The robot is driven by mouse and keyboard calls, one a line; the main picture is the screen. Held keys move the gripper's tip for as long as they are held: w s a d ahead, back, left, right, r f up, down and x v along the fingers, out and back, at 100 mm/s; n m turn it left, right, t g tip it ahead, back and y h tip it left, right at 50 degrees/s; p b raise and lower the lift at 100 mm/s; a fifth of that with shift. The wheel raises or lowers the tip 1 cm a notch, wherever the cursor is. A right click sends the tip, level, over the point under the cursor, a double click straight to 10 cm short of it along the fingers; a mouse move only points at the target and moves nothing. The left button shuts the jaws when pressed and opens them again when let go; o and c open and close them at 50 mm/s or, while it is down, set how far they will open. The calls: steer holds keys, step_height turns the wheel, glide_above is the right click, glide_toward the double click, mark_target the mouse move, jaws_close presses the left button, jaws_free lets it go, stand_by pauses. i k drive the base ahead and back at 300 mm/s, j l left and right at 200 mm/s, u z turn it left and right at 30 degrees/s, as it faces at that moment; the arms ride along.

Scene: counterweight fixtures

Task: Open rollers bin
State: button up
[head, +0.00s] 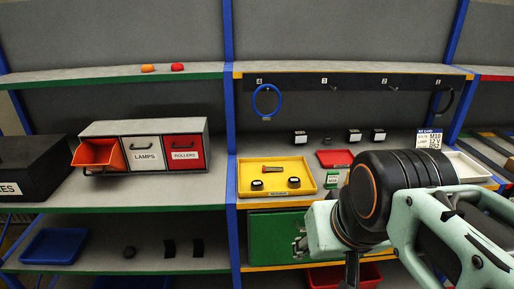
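The rollers bin (184,149) is a red-fronted bin labelled ROLLERS with a dark handle. It is the right one of three side by side in a grey cabinet (145,127) on the left shelf. Its front looks flush with the cabinet, so it appears closed. The middle bin, labelled LAMPS (144,154), is white and also looks closed. The left orange bin (97,153) is tilted out, open. My arm fills the lower right, well to the right of the cabinet. My gripper's fingers cannot be made out clearly; its state is not shown.
A yellow tray (274,193) with black round parts lies right of a blue upright post (231,150). Below it is a green drawer front (272,235). A black box (30,168) stands left of the cabinet. The shelf in front of the cabinet (150,192) looks clear.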

mark_target(183, 152)
steer(key=i+l+u, duration=0.15)
steer(key=i, duration=1)
steer(key=l+u, duration=0.15)
steer(key=i+j+z, duration=0.15)
